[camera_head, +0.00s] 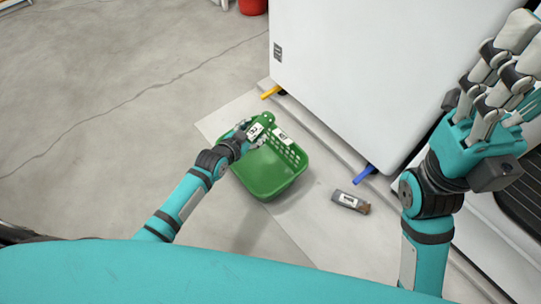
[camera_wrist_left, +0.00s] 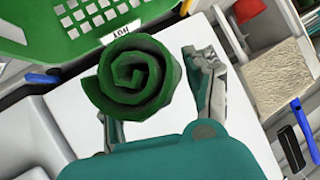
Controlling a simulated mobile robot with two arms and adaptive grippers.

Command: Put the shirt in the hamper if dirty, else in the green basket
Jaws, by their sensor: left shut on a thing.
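My left gripper (camera_head: 250,135) is over the far left edge of the green basket (camera_head: 265,180), which stands on the floor. In the left wrist view the gripper is shut on a rolled green shirt (camera_wrist_left: 133,77), its spiral end facing the camera. No stain shows on that end; the rest of its cloth is hidden in the roll. A holed green basket wall (camera_wrist_left: 75,30) shows at the upper left of the wrist view. My right gripper (camera_head: 505,75) is raised at the right with nothing seen in it; its opening is unclear. No hamper can be made out.
A large white cabinet (camera_head: 365,75) stands behind the basket, with a yellow piece (camera_head: 271,92) and a blue piece (camera_head: 364,174) at its base. A small dark grey brush-like object (camera_head: 350,202) lies right of the basket. A red bucket (camera_head: 252,6) is at the back. The floor at left is clear.

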